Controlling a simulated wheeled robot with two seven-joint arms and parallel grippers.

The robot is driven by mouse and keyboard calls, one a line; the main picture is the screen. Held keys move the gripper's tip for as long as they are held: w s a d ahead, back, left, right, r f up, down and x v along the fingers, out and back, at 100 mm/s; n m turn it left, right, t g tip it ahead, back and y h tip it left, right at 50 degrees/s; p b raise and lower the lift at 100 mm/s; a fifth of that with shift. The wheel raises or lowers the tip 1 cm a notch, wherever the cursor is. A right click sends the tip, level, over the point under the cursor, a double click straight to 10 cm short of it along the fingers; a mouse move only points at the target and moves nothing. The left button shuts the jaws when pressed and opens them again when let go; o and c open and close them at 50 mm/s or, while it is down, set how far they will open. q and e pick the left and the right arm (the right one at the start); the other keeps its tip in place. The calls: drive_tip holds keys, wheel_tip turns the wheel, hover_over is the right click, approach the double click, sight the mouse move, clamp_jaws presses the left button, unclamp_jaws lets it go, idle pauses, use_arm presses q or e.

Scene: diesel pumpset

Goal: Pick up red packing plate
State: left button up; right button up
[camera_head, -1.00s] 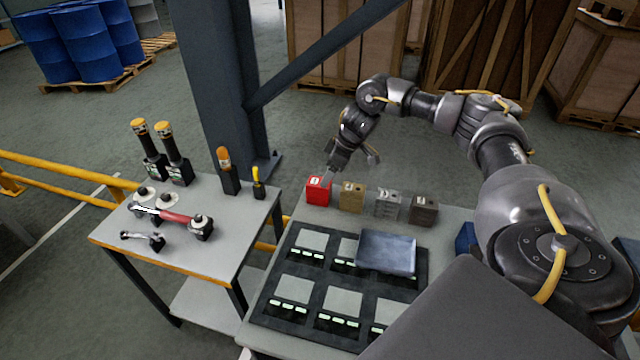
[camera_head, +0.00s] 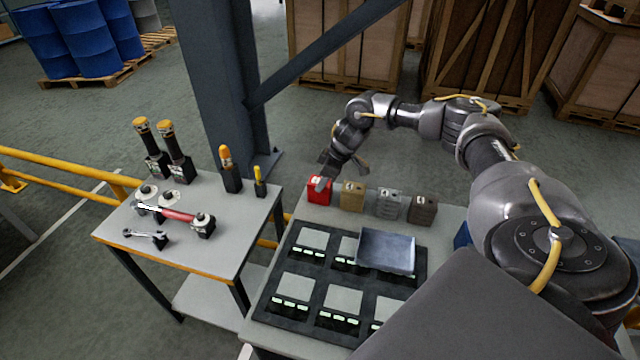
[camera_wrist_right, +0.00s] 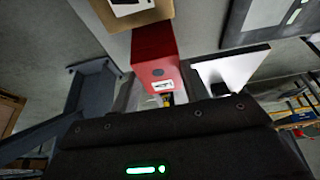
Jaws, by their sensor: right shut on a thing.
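The red packing plate (camera_head: 319,194) stands at the left end of a row at the back edge of the right table. My right gripper (camera_head: 325,182) reaches it from above and behind, shut on it and partly covering its top. In the right wrist view the red plate (camera_wrist_right: 154,55) lies between my right gripper's fingers (camera_wrist_right: 178,88), with a small pale label on its end. I cannot tell whether the plate is lifted off the table. My left gripper is not in view.
Tan (camera_head: 353,196), grey (camera_head: 389,203) and dark brown (camera_head: 422,209) blocks stand in the row right of the red plate. In front are a black tray (camera_head: 272,272) with pale pads and a blue-grey bin (camera_head: 387,251). A steel column (camera_head: 222,90) rises behind the left tool table (camera_head: 185,255).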

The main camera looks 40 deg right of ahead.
sight(317, 181)
drive_tip(key=shift+r, duration=0.1)
drive_tip(key=shift+c, duration=0.9)
drive_tip(key=shift+r, duration=0.15)
drive_tip(key=shift+w+r+b, duration=0.1)
drive_tip(key=shift+r+b, duration=0.2)
drive_tip(key=shift+b, duration=0.05)
drive_tip(key=shift+s+a+r+b, duration=0.15)
drive_tip(key=shift+r+b, duration=0.45)
drive_tip(key=shift+r, duration=0.65)
drive_tip(key=s+a+r+b, duration=0.1)
drive_tip(key=s+a+r, duration=0.7)
drive_tip(key=s, duration=0.3)
drive_tip(key=shift+r, duration=0.8)
drive_tip(key=shift+a, duration=0.15)
